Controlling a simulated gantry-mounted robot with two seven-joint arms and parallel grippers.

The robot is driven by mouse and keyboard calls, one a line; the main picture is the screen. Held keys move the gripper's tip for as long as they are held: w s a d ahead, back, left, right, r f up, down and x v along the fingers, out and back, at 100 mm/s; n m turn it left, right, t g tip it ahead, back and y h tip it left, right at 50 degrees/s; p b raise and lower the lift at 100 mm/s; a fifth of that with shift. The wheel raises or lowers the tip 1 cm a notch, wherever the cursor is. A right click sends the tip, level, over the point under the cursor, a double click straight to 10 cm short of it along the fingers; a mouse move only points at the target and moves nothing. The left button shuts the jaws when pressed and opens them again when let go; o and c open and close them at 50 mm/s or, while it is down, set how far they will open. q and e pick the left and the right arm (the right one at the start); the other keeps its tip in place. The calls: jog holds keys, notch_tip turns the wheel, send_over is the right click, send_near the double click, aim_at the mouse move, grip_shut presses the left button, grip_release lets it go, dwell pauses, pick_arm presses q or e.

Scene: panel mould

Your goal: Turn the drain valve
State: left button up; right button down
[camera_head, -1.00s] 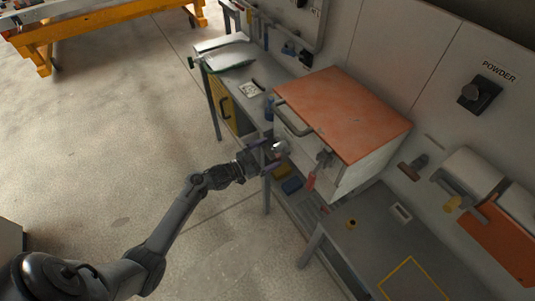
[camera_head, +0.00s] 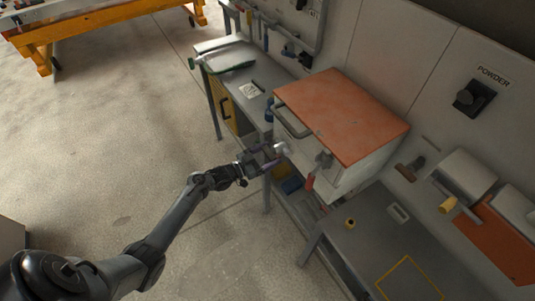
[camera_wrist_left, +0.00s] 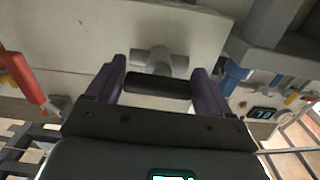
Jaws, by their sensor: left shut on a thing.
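The drain valve (camera_head: 281,148) is a small grey fitting on the front of the white cabinet with an orange top. In the left wrist view, its grey T-shaped body (camera_wrist_left: 160,61) stands out from the pale panel. A dark bar (camera_wrist_left: 158,86) lies in front of that body, between the fingers. My left gripper (camera_head: 267,157) reaches the valve from the front left. Its purple fingers (camera_wrist_left: 160,88) are shut on the valve, one on each side of the dark bar. The contact is small and partly hidden in the head view. My right gripper is in neither view.
The cabinet (camera_head: 343,112) has a bar handle (camera_head: 291,122) above the valve. A red-handled lever (camera_head: 310,182) hangs to the right. A grey table (camera_head: 375,235) stands in front right, and a bench with a green-edged item (camera_head: 230,60) behind left. The floor at left is open.

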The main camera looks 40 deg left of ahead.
pick_arm(q)
jog(key=o, duration=0.9)
jog(key=p+v, duration=0.1)
jog(key=v, duration=1)
jog(key=shift+w, duration=0.1)
